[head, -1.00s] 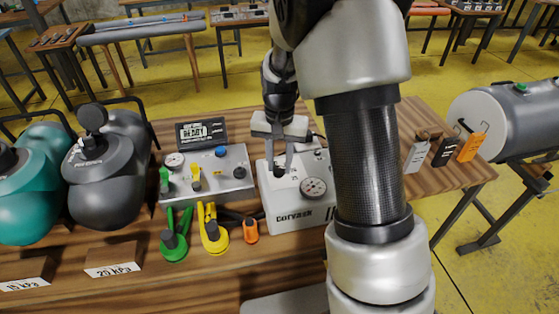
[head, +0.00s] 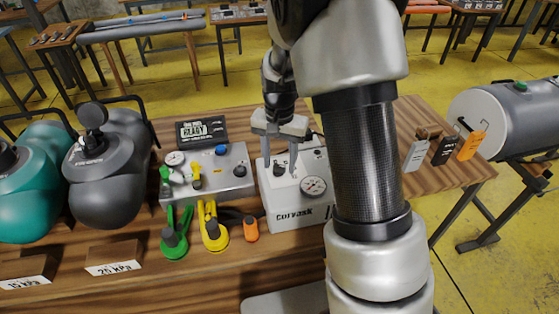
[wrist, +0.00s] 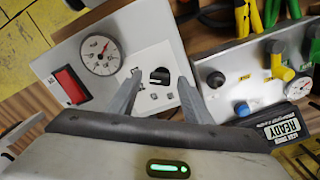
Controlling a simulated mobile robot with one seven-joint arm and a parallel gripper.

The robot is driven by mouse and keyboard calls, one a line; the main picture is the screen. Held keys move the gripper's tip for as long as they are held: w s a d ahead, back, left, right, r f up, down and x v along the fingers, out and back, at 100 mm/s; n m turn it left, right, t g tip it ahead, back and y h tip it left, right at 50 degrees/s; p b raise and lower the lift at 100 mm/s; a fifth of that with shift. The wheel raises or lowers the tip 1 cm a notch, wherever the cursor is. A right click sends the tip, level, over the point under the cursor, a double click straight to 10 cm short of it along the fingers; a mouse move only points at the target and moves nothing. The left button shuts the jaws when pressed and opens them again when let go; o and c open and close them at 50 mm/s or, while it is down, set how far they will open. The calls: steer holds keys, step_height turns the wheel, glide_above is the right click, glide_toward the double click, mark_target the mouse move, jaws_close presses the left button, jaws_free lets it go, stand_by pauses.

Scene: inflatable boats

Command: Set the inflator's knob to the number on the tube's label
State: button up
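The inflator (head: 300,215) is a white box marked "Corvask" on the wooden table, with a round gauge on its front. Its black knob (head: 279,170) is on the top panel and also shows in the wrist view (wrist: 160,76), with small marks around it too tiny to read. My gripper (head: 280,172) is open over the inflator; in the wrist view its two fingers (wrist: 159,76) stand either side of the knob, apart from it. A grey tube (head: 505,115) lies on a stand at the right. An orange tag (head: 469,146) hangs near it, its writing unreadable.
A grey valve panel (head: 235,180) with a "READY" display (head: 201,132) stands left of the inflator.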

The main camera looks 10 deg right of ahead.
mark_target(280, 166)
step_height(280, 166, up, 17)
steer(key=p, duration=0.1)
steer(key=shift+r+p, duration=0.2)
steer(key=shift+p, duration=0.1)
steer(key=shift+r, duration=0.1)
stand_by(0.4)
steer(key=s+r+n+t+p, duration=0.2)
steer(key=s+r, duration=0.4)
steer(key=s, duration=0.4)
steer(key=s+r+n+t+p, duration=0.3)
steer(key=s+r, duration=0.3)
steer(key=s, duration=0.5)
steer(key=shift+d+n+p, duration=0.15)
steer(key=shift+n+p, duration=0.25)
steer(key=shift+p, duration=0.05)
steer(key=shift+s+t, duration=0.3)
steer(key=shift+s, duration=0.1)
steer(key=shift+c, duration=0.5)
steer(key=shift+s+f, duration=0.15)
steer(key=shift+c, duration=1.4)
steer(key=shift+s+f, duration=0.1)
steer(key=shift+s, duration=0.05)
